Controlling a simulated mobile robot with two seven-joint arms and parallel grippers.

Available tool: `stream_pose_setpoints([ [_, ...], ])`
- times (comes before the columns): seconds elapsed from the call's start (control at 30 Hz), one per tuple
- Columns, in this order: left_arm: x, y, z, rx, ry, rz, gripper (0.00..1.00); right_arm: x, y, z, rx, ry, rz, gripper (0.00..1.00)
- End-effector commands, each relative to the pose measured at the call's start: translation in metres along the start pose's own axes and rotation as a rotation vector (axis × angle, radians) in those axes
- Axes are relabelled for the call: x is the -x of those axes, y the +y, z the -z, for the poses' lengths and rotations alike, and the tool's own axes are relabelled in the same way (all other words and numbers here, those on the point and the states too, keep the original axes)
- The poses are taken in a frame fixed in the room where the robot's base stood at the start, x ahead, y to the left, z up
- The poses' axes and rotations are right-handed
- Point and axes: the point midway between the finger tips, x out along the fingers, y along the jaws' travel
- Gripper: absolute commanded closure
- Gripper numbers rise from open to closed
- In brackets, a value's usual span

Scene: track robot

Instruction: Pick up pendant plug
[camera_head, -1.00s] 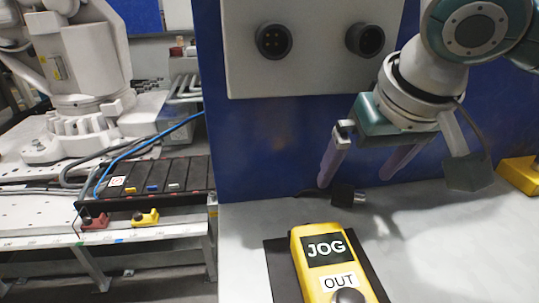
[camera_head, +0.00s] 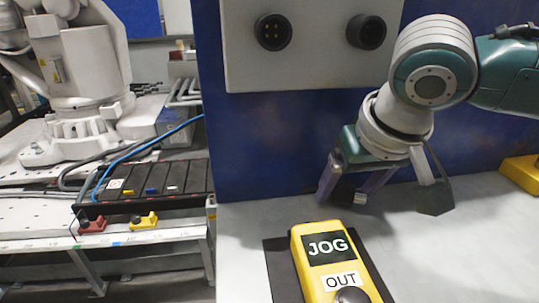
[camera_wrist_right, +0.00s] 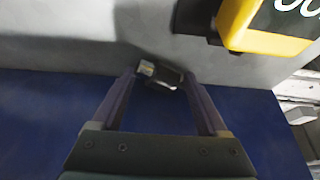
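The pendant plug (camera_head: 343,193) is a small black connector with a silver metal end, low in front of the blue panel. My right gripper (camera_head: 343,198) is down at it, with one purple finger on each side of the plug. In the right wrist view the plug (camera_wrist_right: 164,77) lies between the two fingertips (camera_wrist_right: 158,76), its silver end towards the left finger. The fingers look open; I cannot tell whether either touches the plug. My left gripper is out of view.
A yellow JOG/OUT pendant (camera_head: 335,262) lies on a dark plate (camera_head: 283,275) in front of the plug. A grey panel with two round black sockets (camera_head: 273,32) is above. Another yellow object (camera_head: 520,173) is at far right. The grey tabletop (camera_head: 450,250) is clear at right.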

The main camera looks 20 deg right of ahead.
Motion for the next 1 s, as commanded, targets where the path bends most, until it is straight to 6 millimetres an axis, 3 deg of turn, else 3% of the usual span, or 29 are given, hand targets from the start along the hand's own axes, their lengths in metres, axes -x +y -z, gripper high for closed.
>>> stream_pose_setpoints([
  [0.03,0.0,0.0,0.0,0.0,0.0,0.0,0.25,0.0,0.0,0.001,-0.002,0.002,0.0,0.45],
  [0.37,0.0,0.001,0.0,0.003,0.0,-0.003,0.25,0.0,0.0,0.001,-0.003,0.004,0.001,0.82],
  [0.53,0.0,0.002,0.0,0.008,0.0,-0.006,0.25,0.0,0.0,0.002,-0.004,0.005,0.002,0.84],
  [0.57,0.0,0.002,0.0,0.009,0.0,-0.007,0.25,0.0,0.0,0.002,-0.005,0.005,0.002,0.93],
  [1.0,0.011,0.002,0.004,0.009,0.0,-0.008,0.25,0.008,0.002,0.009,-0.006,0.009,0.004,0.95],
])
